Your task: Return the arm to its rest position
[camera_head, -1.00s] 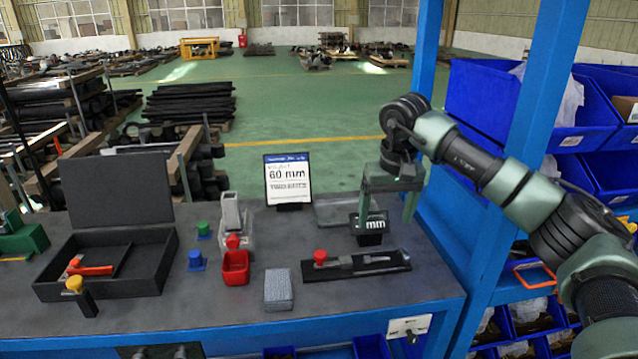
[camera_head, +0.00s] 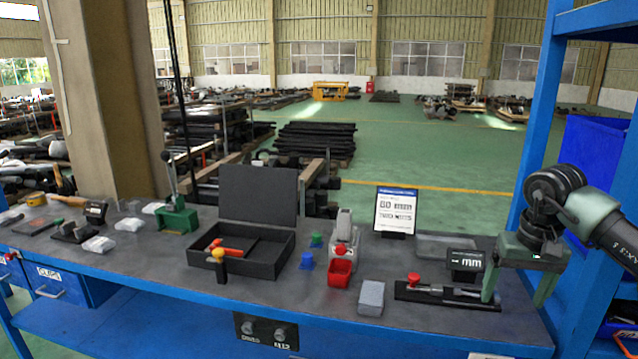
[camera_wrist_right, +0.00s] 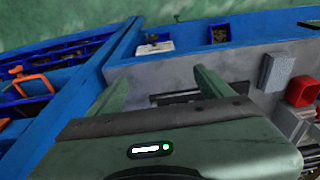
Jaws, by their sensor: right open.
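My right gripper (camera_head: 517,290) is at the right end of the workbench (camera_head: 200,290), its two green fingers spread apart and pointing down, with nothing between them. In the right wrist view the fingers (camera_wrist_right: 160,88) are also wide apart above the grey bench top. The gripper is just right of the small black display marked "mm" (camera_head: 466,262) and the black tray with a red-knobbed tool (camera_head: 447,294). From the head view I cannot tell whether a finger touches the tray. My left gripper is not in view.
A blue rack post (camera_head: 541,110) stands close behind my right arm, with blue bins (camera_head: 595,165) beside it. A grey block (camera_head: 371,298), a red bin (camera_head: 340,274), a sign (camera_head: 396,211) and an open black case (camera_head: 285,262) stand on the bench.

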